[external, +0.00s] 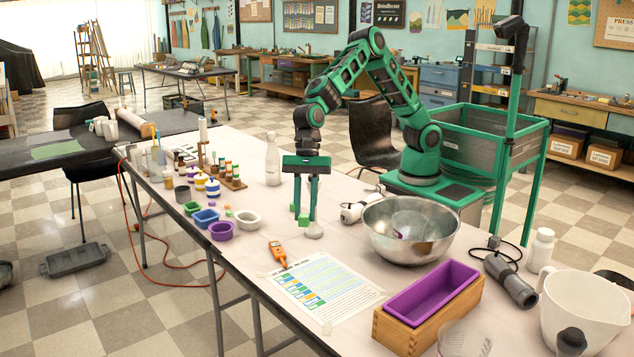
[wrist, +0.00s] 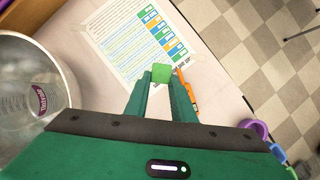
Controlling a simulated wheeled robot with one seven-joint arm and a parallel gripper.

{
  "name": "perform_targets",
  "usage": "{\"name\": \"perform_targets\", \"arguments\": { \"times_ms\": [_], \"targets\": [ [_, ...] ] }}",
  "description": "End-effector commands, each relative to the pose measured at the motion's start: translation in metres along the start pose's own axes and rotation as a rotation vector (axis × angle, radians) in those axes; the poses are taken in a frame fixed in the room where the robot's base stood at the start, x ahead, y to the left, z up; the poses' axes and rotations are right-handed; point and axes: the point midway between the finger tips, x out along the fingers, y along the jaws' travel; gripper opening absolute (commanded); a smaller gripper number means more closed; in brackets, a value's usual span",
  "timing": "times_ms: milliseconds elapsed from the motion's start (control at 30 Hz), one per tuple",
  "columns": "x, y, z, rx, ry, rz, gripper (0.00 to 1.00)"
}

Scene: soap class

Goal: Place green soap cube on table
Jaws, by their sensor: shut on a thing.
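My gripper (external: 305,218) points straight down over the table (external: 345,245), in the middle of the external view. In the wrist view, the green soap cube (wrist: 161,73) sits between the tips of my two green fingers (wrist: 161,84), which are shut on it. In the external view, the green soap cube (external: 303,220) shows as a small light green block at the fingertips, close to the tabletop. I cannot tell whether it touches the table.
A steel bowl (external: 408,229) stands right of my gripper. A printed sheet (external: 327,287) and orange thermometer (external: 278,254) lie in front. Small coloured bowls (external: 221,231) and a white bottle (external: 272,160) stand to the left. A purple mould (external: 432,291) is at front right.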

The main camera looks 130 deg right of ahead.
Motion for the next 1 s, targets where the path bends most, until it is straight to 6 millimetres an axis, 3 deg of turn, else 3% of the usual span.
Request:
{"name": "perform_targets", "arguments": {
  "times_ms": [33, 200, 500, 700, 800, 1000],
  "targets": [
    [-0.009, -0.016, -0.019, 0.043, 0.001, -0.02, 0.01],
    [-0.034, -0.055, -0.079, 0.18, 0.0, -0.08, 0.01],
    [-0.076, -0.101, -0.192, 0.421, 0.001, -0.185, 0.01],
    [-0.099, -0.113, -0.262, 0.567, 0.003, -0.249, 0.01],
    [-0.107, -0.115, -0.288, 0.622, 0.003, -0.273, 0.01],
    [-0.116, -0.115, -0.314, 0.679, 0.003, -0.297, 0.01]
  ]
}}
